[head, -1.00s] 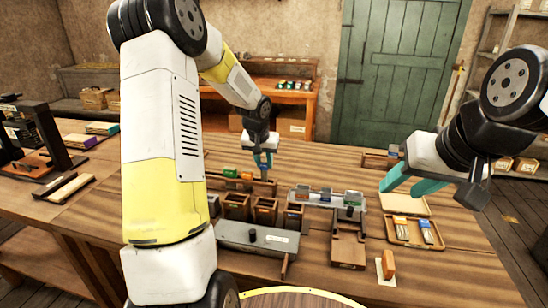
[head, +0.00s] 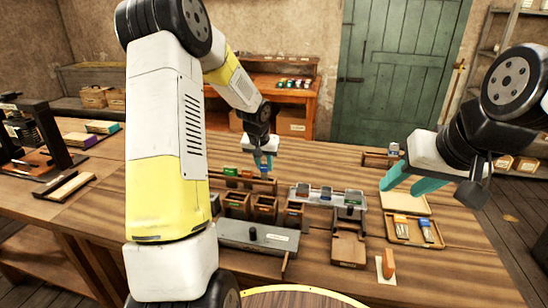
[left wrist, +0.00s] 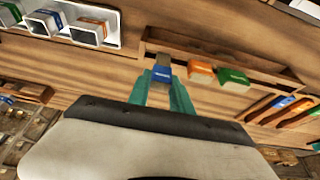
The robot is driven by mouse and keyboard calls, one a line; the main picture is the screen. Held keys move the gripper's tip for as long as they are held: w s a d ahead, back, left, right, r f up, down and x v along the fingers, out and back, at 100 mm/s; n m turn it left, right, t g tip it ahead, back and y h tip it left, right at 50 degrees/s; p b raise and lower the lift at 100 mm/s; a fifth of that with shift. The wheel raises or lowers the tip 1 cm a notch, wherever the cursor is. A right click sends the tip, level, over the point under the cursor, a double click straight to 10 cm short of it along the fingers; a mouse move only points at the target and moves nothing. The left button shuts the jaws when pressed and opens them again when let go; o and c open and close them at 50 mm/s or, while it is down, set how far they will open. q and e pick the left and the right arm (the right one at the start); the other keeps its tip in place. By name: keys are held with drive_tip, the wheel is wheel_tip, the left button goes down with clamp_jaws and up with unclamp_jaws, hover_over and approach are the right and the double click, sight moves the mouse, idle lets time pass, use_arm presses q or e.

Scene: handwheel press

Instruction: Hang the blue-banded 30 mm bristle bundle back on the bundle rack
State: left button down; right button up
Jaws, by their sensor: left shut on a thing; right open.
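My left gripper (head: 264,164) is shut on the blue-banded bundle (left wrist: 163,75), with both teal fingers around it in the left wrist view. It is at the right end of the wooden bundle rack (head: 262,186). An orange-banded bundle (left wrist: 201,72) and a green-banded bundle (left wrist: 233,77) sit on this rack, which also shows in the left wrist view (left wrist: 215,57). The blue-banded bundle is beside the orange one, in line with the row; I cannot tell whether it touches the rack. My right gripper (head: 404,184) is open and empty over the right of the bench.
Several open wooden boxes (head: 237,212) stand in front of the rack. A pale tray (head: 326,200) with banded pieces lies to their right. A grey plate (head: 240,238) lies in front. A shallow tray (head: 410,241) with bundles lies at the right. Bench behind the rack is clear.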

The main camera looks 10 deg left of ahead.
use_arm(q)
drive_tip(key=shift+f, duration=1.55)
drive_tip(key=c, duration=1.1)
unclamp_jaws()
drive_tip(key=shift+v, duration=3.9)
